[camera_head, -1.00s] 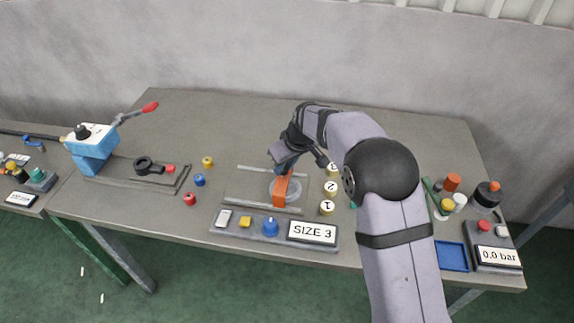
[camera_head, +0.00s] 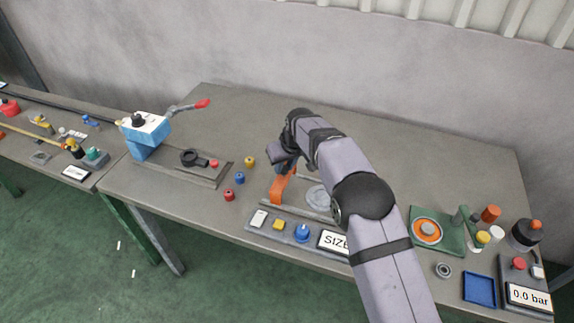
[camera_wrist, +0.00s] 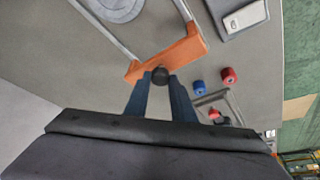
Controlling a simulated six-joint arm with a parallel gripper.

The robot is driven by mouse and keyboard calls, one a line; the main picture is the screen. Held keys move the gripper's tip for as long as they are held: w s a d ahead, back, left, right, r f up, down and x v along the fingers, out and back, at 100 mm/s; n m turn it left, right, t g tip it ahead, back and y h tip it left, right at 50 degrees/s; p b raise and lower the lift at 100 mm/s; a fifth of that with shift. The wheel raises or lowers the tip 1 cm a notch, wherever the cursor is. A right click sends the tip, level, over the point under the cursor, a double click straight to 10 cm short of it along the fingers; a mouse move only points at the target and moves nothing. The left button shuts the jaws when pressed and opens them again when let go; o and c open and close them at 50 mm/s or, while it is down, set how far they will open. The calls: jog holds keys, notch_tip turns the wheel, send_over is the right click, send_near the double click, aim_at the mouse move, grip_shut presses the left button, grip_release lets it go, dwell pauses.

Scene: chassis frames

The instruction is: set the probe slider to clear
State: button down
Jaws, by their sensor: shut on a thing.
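The probe slider is an orange bar (camera_head: 283,186) across two pale rails, at the left end of its fixture plate in the head view. It also shows in the wrist view (camera_wrist: 180,52), with a black ball knob (camera_wrist: 160,75). My gripper (camera_head: 286,167) is shut on that knob, its two blue fingers (camera_wrist: 161,84) on either side of it. The round pale disc (camera_head: 317,194) lies to the right of the bar, uncovered and apart from it. My arm hides the right end of the fixture.
A control strip (camera_head: 268,232) with a white switch, yellow button and blue knob lies in front, its SIZE display partly hidden by my arm. Red (camera_head: 229,195), blue (camera_head: 239,178) and yellow (camera_head: 250,161) small parts stand left. A blue press (camera_head: 146,133) is farther left.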

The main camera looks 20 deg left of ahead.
jog(key=c, duration=1.5)
grip_release()
jog(key=shift+a, duration=0.3)
jog(key=shift+d, duration=0.1)
jog(key=shift+r, duration=0.15)
jog(key=shift+b+v, duration=1.55)
jog(key=shift+v, duration=2)
jog(key=shift+s, duration=0.1)
